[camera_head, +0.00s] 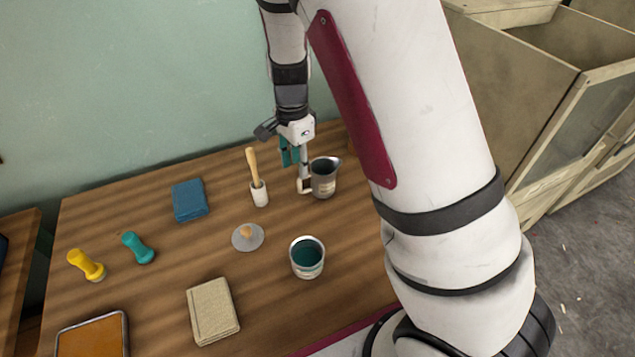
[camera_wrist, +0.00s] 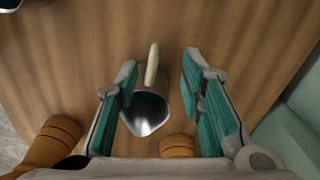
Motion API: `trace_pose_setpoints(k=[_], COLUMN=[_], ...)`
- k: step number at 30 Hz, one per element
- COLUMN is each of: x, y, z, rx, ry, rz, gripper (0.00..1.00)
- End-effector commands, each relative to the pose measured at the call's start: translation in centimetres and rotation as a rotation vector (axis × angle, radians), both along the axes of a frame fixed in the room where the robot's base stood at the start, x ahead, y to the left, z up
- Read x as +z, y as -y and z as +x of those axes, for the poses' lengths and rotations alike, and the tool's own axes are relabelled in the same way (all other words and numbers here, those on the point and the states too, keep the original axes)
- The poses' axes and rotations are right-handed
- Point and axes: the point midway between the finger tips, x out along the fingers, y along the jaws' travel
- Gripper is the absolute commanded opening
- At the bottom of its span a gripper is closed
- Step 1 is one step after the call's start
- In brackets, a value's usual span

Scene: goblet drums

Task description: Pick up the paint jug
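The paint jug (camera_head: 325,180) is a grey metal pitcher with a pale handle and a label, upright near the back right of the wooden table. In the wrist view the jug (camera_wrist: 150,112) shows its shiny inside, with the handle (camera_wrist: 152,66) pointing up the picture. My gripper (camera_head: 297,168) is at the jug's handle side, pointing down. In the wrist view my gripper (camera_wrist: 160,76) is open, with the handle in the gap between its teal-padded fingers, nearer the left one. I cannot tell whether a finger touches the jug.
Two orange-brown rounded objects (camera_wrist: 178,146) show beyond the jug.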

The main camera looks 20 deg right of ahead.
Motion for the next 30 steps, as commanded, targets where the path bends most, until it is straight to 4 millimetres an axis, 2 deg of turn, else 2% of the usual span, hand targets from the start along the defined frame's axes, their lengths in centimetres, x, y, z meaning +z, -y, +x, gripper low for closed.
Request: trace_pose_setpoints(k=[7, 16, 26, 30], x=[-1.8, -5.8, -6.2, -6.2], y=[0.0, 0.2, 0.2, 0.2], z=[-0.2, -0.8, -0.8, -0.8], rx=[0.002, 0.0, 0.002, 0.002], ry=[-0.002, -0.001, 0.0, 0.0], rz=[0.0, 0.001, 0.0, 0.0], gripper=[0.36, 0.36, 0.36, 0.04])
